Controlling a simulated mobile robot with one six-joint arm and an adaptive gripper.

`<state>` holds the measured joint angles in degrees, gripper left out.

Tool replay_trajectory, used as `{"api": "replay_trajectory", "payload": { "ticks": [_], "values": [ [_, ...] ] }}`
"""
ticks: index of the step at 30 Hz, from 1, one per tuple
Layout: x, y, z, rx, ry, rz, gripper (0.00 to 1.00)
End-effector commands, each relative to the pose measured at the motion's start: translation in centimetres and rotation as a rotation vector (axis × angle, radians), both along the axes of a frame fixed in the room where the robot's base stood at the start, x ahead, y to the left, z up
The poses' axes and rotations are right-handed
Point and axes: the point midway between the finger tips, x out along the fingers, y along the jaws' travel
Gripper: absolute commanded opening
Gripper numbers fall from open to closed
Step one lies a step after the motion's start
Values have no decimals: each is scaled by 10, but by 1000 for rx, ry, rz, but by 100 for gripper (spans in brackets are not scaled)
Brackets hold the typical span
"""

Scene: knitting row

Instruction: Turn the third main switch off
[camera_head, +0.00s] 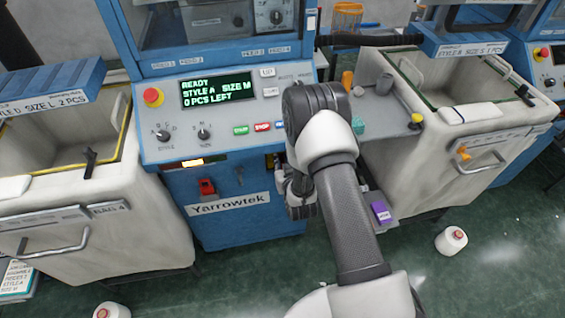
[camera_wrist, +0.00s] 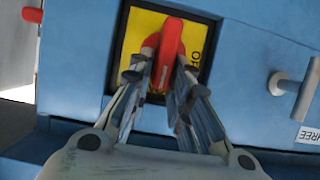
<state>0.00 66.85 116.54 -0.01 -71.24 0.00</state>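A red switch handle (camera_wrist: 170,52) stands out from a yellow plate (camera_wrist: 142,27) with a black frame on a blue panel in the wrist view. The handle runs nearly upright in the picture. Part of a word beginning "OF" shows at the plate's right. My gripper (camera_wrist: 162,75) has a finger on each side of the handle, drawn in close around its lower part; it appears shut on it. In the head view my wrist (camera_head: 300,195) is in front of the machine's right side, and my arm hides the fingertips.
The blue Yarrowtek machine (camera_head: 160,75) shows another view of a red switch (camera_head: 206,187). White bins flank it. A yarn cone (camera_head: 451,240) stands on the floor.

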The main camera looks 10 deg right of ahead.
Motion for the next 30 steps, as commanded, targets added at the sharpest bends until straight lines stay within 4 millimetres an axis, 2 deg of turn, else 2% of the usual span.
{"api": "replay_trajectory", "payload": {
  "ticks": [17,30],
  "values": [
    [-5,2,-8,-54,20,2,0],
    [-6,10,-11,-394,23,1,0]
  ]
}}
